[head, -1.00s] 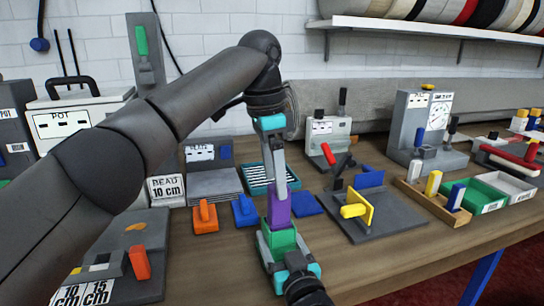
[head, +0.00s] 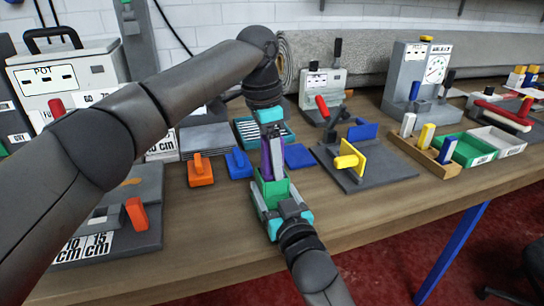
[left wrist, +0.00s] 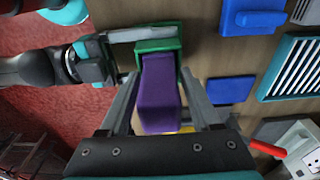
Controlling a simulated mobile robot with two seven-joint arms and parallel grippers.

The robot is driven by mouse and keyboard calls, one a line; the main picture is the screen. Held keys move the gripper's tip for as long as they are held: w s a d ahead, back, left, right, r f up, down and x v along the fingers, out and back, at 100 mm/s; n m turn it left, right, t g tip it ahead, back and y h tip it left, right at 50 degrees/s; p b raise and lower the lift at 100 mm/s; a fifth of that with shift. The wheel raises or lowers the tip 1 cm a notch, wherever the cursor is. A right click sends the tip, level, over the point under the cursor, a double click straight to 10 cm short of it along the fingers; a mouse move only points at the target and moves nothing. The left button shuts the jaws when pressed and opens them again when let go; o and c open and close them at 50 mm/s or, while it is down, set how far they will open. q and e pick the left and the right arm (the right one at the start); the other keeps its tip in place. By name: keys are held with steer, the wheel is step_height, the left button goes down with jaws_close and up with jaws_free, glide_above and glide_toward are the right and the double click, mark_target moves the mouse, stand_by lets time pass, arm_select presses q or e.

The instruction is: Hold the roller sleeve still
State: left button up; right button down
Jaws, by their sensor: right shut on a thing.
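The green roller sleeve (head: 272,190) stands above the table's front, with a purple block (head: 266,168) standing up out of it. My right gripper (head: 277,203) comes in from the front and is shut on the sleeve. My left gripper (head: 275,172) reaches down from above around the purple block. In the left wrist view its fingers stand on both sides of the purple block (left wrist: 160,95), with gaps showing, so it looks open. The sleeve (left wrist: 157,43) shows beyond the block there; its lower part is hidden in the head view.
An orange block (head: 200,172), blue blocks (head: 238,163) and a slotted teal tray (head: 250,131) lie close behind. A grey fixture with a yellow plate (head: 352,160) is to the right. The front right of the table (head: 420,190) is clear.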

arm_select(q)
jaws_close()
steer(key=shift+c, duration=1.5)
jaws_free()
jaws_close()
steer(key=shift+r, duration=0.2)
steer(key=shift+r, duration=4.1)
arm_select(e)
jaws_free()
steer(key=shift+s, duration=0.1)
